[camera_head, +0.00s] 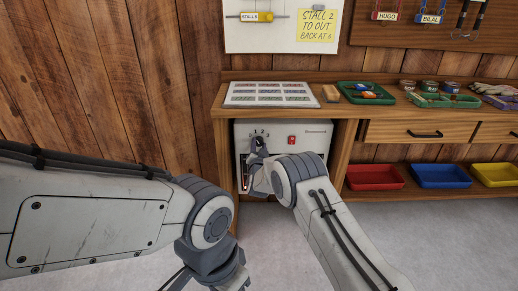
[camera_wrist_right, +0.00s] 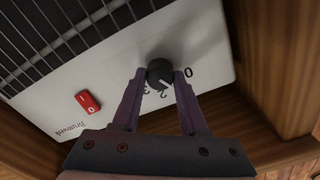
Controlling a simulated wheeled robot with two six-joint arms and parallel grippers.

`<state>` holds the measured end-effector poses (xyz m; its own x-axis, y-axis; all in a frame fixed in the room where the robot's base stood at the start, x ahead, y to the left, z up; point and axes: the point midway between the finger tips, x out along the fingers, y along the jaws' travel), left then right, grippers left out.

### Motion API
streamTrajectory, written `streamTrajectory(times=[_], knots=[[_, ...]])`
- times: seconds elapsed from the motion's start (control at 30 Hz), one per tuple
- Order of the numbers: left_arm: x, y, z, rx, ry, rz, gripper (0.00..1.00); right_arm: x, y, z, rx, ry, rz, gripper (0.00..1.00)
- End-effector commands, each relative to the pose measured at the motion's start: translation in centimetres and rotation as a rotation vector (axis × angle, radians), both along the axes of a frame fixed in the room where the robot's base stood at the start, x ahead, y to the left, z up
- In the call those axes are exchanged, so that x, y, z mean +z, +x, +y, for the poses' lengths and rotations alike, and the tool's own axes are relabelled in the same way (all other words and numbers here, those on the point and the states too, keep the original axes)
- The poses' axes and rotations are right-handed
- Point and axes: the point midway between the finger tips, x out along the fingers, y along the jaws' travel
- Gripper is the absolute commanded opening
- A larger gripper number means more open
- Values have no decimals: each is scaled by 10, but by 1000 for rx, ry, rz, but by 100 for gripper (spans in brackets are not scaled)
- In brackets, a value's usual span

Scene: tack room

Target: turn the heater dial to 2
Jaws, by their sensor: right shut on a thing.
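The white heater (camera_head: 310,129) stands under the bench, with its dark round dial (camera_wrist_right: 159,72) on the panel. In the head view, the numbers 0 to 3 show above the dial, which my gripper partly hides. My right gripper (camera_head: 257,148) is shut on the dial, one finger on each side; in the right wrist view the fingers (camera_wrist_right: 160,76) touch it. The dial's white mark points to the lower right there, roughly between the 0 and the 2; its exact setting is hard to tell. My left gripper (camera_head: 215,275) is low in front, its fingertips out of view.
A red switch (camera_head: 292,140) sits right of the dial. The wooden bench (camera_head: 338,108) overhangs the heater, with its side panel close on the right. A label sheet (camera_head: 270,103) and green tray (camera_head: 366,98) lie on top. Red, blue and yellow trays stand on the lower right shelf.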

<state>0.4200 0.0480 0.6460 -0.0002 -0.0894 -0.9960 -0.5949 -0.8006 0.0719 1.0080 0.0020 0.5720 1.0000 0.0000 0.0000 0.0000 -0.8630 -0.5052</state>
Motion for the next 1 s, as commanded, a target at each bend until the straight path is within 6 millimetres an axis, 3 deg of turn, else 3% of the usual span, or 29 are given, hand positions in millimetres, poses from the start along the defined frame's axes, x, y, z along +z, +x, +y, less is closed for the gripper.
streamTrajectory(times=[0.6,1.0], knots=[[-31,0,0,0,0,0,50,-3,0,0,0,572,1,0],[-43,0,0,0,0,0,50,-2,0,0,0,807,1,0]])
